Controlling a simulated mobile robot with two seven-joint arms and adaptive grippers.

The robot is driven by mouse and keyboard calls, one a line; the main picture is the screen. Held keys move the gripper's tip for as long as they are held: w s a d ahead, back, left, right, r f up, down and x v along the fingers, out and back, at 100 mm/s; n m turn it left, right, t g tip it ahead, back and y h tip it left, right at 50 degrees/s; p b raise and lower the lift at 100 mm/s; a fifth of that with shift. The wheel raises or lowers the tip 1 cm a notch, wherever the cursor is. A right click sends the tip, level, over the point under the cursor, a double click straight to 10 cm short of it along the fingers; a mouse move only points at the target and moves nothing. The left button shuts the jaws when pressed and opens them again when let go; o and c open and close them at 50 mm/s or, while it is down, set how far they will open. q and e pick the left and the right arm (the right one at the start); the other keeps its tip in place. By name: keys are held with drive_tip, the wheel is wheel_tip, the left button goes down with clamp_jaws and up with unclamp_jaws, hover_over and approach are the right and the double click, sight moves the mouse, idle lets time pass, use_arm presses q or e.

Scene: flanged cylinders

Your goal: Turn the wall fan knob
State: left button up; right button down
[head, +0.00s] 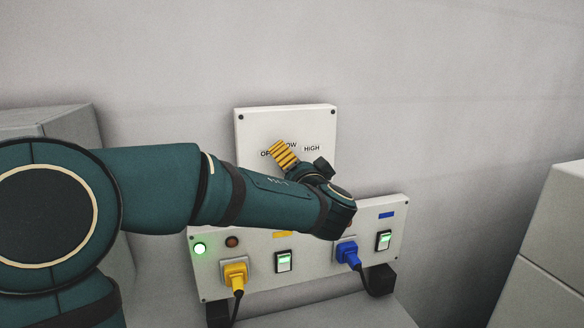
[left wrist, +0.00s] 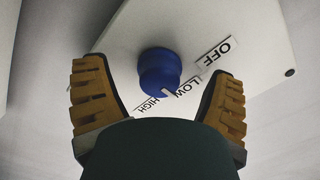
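The fan knob (left wrist: 160,70) is blue and round, on a white wall panel (head: 285,122) marked OFF, LOW and HIGH. In the left wrist view a white mark at its edge lies close to the LOW label (left wrist: 186,86). My left gripper (head: 284,153) is in front of the panel; my arm and gripper hide the knob in the head view. In the left wrist view the yellow-padded fingers of the gripper (left wrist: 158,100) are spread wide, one on each side of the knob, with gaps to it. My right gripper is in neither view.
Below is a socket panel (head: 205,280) with a yellow plug (head: 235,274), a blue plug (head: 348,254), switches and a lit green lamp (head: 199,248). Dark cables hang from the plugs. Pale grey boxes stand left and right (head: 555,240).

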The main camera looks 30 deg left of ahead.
use_arm(q)
drive_tip(key=b+v, duration=0.3)
drive_tip(key=v, duration=0.3)
drive_tip(key=shift+b, duration=0.4)
idle(0.3)
idle(0.4)
